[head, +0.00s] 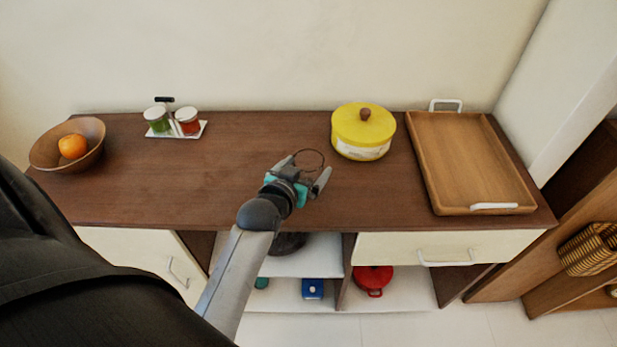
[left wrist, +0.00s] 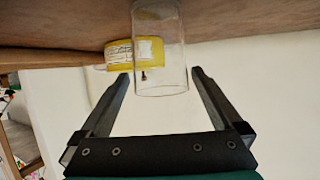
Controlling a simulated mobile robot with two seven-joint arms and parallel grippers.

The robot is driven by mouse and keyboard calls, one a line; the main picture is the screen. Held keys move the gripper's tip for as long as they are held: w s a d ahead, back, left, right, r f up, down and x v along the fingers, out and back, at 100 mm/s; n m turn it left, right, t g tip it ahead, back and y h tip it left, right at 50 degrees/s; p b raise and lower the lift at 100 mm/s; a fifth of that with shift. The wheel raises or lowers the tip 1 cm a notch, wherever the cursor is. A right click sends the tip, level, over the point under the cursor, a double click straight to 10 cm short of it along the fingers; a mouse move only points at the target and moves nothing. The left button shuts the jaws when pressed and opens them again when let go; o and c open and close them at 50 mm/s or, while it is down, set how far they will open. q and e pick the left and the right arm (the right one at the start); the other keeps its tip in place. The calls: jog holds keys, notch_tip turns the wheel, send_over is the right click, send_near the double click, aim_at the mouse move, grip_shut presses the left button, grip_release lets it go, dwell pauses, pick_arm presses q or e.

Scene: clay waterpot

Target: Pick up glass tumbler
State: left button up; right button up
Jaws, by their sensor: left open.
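The clear glass tumbler (head: 309,158) stands on the brown countertop, near the middle, left of the yellow pot. My left gripper (head: 304,173) is open at the tumbler, with its fingers toward either side of it. In the left wrist view, which is upside down, the tumbler (left wrist: 160,50) shows between the two fingertips of the left gripper (left wrist: 161,75). Gaps show on both sides, and the fingers are not closed on the glass. How deep it sits between them is hard to tell. My right gripper is out of view.
A yellow lidded pot (head: 364,132) stands behind and right of the tumbler. A wooden tray (head: 470,165) lies at the right. A jar caddy (head: 176,124) and a bowl (head: 45,153) with an orange (head: 72,146) stand at the left. The counter's left middle is clear.

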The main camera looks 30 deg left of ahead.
aim_at(313, 162)
pick_arm(q)
jog(key=shift+f+b+x, duration=0.2)
jog(key=shift+b+x, duration=0.15)
jog(key=shift+x, duration=1)
jog(key=shift+f+b+x, duration=0.2)
jog(key=shift+b+x, duration=0.15)
jog(key=shift+x, duration=1)
jog(key=shift+s, duration=0.15)
jog(key=shift+r, duration=0.1)
jog(key=c, duration=1.4)
